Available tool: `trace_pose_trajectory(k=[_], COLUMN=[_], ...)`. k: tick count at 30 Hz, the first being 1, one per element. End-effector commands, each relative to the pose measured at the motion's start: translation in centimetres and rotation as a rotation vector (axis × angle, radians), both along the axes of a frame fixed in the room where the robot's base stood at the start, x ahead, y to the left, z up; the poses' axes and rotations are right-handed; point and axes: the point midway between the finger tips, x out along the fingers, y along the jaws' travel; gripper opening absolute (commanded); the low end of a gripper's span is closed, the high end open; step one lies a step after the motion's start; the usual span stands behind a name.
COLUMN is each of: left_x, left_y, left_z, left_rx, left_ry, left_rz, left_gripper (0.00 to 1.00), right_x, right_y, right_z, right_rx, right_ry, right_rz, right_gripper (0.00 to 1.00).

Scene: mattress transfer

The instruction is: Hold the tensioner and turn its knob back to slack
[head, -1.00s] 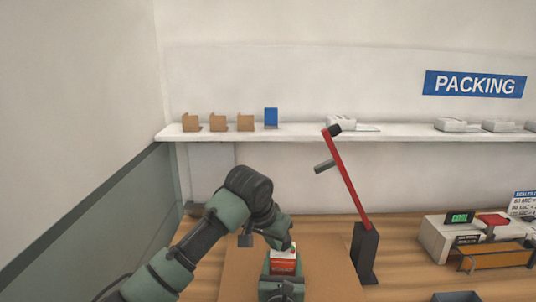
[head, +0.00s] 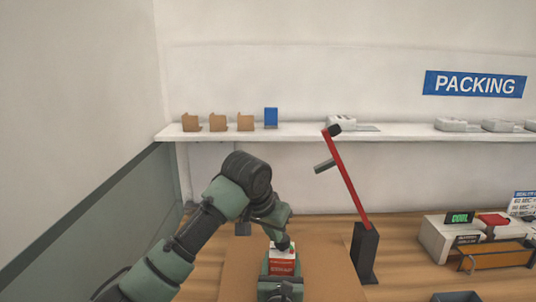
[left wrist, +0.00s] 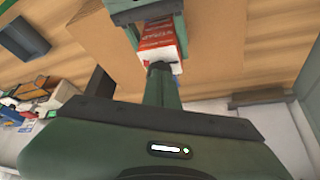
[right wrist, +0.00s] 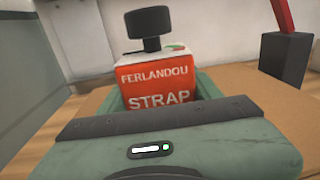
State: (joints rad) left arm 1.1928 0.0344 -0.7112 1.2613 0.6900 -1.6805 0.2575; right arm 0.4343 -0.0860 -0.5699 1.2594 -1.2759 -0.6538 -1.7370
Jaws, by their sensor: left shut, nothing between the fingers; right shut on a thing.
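The tensioner is a small red box (head: 282,267) with a white top and white lettering. It fills the middle of the right wrist view (right wrist: 158,88) and shows partly in the left wrist view (left wrist: 157,40). My right gripper (head: 280,279) is shut on its sides and holds it upright. My left gripper (head: 284,244) is shut and empty, its dark tip (left wrist: 160,69) at the tensioner's white top. Whether it touches is unclear. A dark rounded shape rises over the top in the right wrist view; I cannot tell whether it is the knob or my left gripper.
A brown board (head: 335,277) lies under the tensioner. A red lever (head: 348,184) on a black base (head: 366,255) stands to the right. A white station (head: 448,238) with a green display is farther right. A shelf (head: 300,135) runs along the back wall.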

Motion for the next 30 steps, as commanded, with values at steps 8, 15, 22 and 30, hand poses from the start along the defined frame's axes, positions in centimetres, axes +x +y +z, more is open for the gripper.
trace_pose_trajectory(k=[8, 15, 22, 30], left_x=[0.0, 0.0, 0.0, 0.0], left_y=[0.0, 0.0, 0.0, 0.0], left_z=[2.7, 2.8, 2.8, 2.8], left_rx=[-0.001, 0.001, 0.001, 0.001], left_ry=[0.000, 0.002, 0.002, 0.002], left_rz=[0.000, 0.000, 0.000, 0.000], left_gripper=[0.00, 0.00, 0.00, 0.00], right_x=[0.1, 0.1, 0.1, 0.1], right_y=[0.0, -0.1, -0.1, -0.1], right_z=[0.4, 0.4, 0.3, 0.1], right_rx=[0.001, 0.001, 0.001, 0.001], right_ry=[-0.006, -0.006, -0.005, -0.002], right_rz=[-0.001, -0.002, -0.002, -0.002], right_gripper=[0.00, 0.00, 0.89, 0.89])
